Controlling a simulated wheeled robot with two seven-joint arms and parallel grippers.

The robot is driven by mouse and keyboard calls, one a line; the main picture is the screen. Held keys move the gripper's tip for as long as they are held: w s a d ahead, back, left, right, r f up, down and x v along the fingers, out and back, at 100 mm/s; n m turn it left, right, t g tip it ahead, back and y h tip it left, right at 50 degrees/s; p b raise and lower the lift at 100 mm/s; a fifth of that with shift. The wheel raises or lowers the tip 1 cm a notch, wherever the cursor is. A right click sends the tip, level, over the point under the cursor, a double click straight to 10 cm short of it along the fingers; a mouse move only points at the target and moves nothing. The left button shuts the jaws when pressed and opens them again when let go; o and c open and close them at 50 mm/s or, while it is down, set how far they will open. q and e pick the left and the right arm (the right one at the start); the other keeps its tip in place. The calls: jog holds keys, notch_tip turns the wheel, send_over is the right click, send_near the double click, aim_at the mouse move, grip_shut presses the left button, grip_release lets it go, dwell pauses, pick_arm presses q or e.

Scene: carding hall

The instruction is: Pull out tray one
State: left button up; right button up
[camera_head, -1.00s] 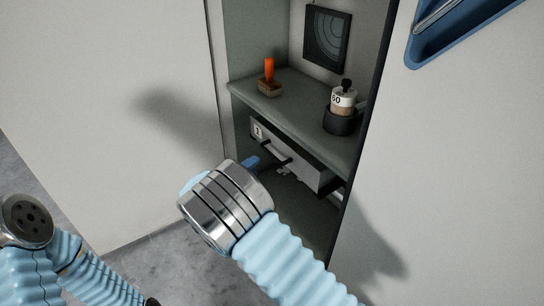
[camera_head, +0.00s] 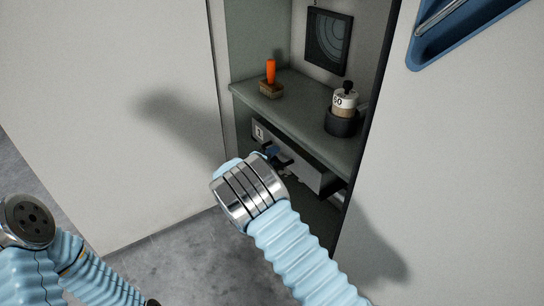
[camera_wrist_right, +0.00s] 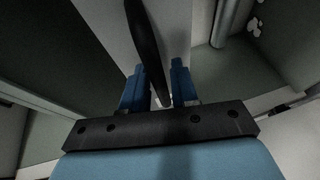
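Tray one (camera_head: 313,174) is a grey drawer-like tray under the shelf inside the cabinet, with a small white label (camera_head: 258,132) at its left end. Its dark bar handle (camera_wrist_right: 147,45) runs between the two blue fingers of my right gripper (camera_wrist_right: 160,88) in the right wrist view. The fingers stand apart on either side of the handle, with a gap visible. In the head view the right gripper (camera_head: 273,153) is at the tray front, and my wrist and arm hide part of the tray. My left gripper is out of view; only left arm links show.
The shelf (camera_head: 300,113) above the tray holds an orange-handled tool on a brown block (camera_head: 270,88) and a jar marked 60 (camera_head: 344,102) in a dark cup. A dark framed panel (camera_head: 328,40) hangs behind. Pale cabinet walls flank the opening closely.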

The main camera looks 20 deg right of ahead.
grip_shut()
jog(key=shift+a, duration=0.1)
jog(key=s+a+b, duration=0.2)
jog(key=s+a, duration=0.1)
jog(key=a, duration=0.7)
jog(key=s+a+b, duration=0.3)
jog(key=s+a, duration=0.1)
jog(key=a, duration=0.6)
jog(key=shift+s+b, duration=0.2)
jog(key=shift+b, duration=0.1)
jog(key=shift+f, duration=0.1)
jog(key=shift+o, duration=1.4)
grip_release()
